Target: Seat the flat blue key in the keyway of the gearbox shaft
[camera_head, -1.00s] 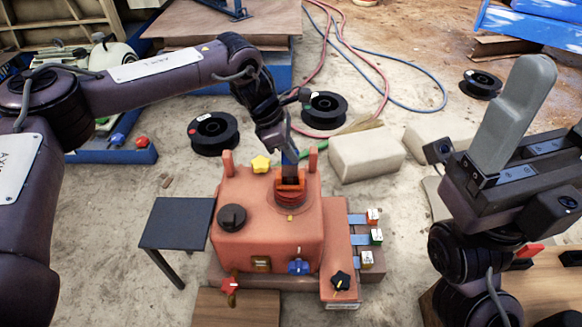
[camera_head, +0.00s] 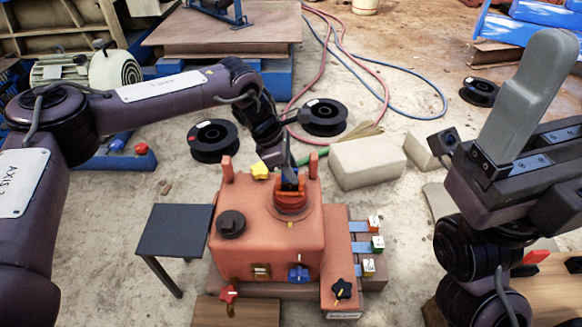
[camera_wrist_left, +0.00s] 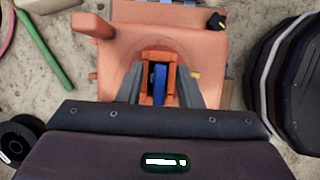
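The orange gearbox (camera_head: 265,235) stands in the middle of the head view. Its upright round shaft (camera_head: 291,202) has a slotted orange top, which also shows in the left wrist view (camera_wrist_left: 171,75). The narrow blue key (camera_wrist_left: 160,82) shows between the orange slot walls in the wrist view; how deep it sits is hard to tell. My left gripper (camera_wrist_left: 159,85) is over the shaft, its grey fingers apart on either side of the slot, with gaps beside the key. My right gripper (camera_head: 530,90) is raised at the right, away from the gearbox; its fingers overlap in view.
A small dark table (camera_head: 174,230) stands left of the gearbox. Colored knobs and tagged blue tabs (camera_head: 362,243) line its front and right side. Black spools (camera_head: 213,140), pale blocks (camera_head: 366,162) and hoses lie behind on the floor.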

